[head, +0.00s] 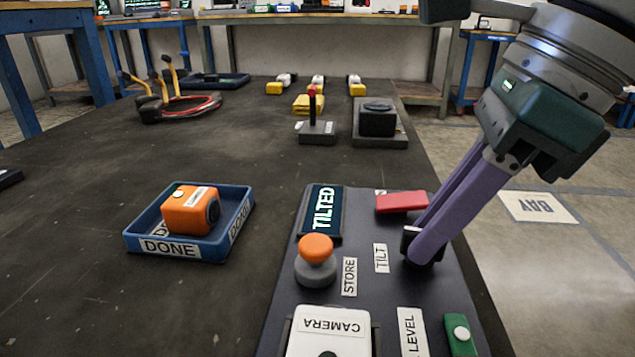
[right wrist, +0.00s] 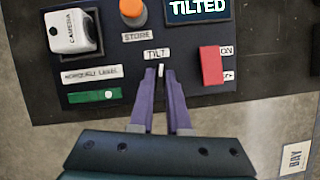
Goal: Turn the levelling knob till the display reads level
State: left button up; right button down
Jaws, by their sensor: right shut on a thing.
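The display (head: 322,213) on the dark control panel (head: 385,285) reads TILTED; it also shows in the right wrist view (right wrist: 197,9). My right gripper (head: 424,250) reaches down to the panel beside the TILT label (head: 381,258). Its purple fingers are shut on a small dark knob (head: 408,238), which they mostly hide. In the right wrist view the fingertips (right wrist: 161,76) close around a thin white-marked piece of the knob (right wrist: 161,70), just below the TILT label. My left gripper is not in view.
The panel also carries an orange-topped STORE button (head: 316,255), a red switch (head: 401,202), a white camera (head: 330,332) and a green piece (head: 460,335). A blue DONE tray (head: 190,247) holds an orange box (head: 190,211). A joystick (head: 316,128) stands farther back.

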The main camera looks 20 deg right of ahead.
jog(key=m+t, duration=0.1)
jog(key=m, duration=0.2)
jog(key=shift+h, duration=0.4)
jog(key=c, duration=0.9)
grip_release()
jog(key=p+v, duration=0.3)
jog(key=v, duration=0.7)
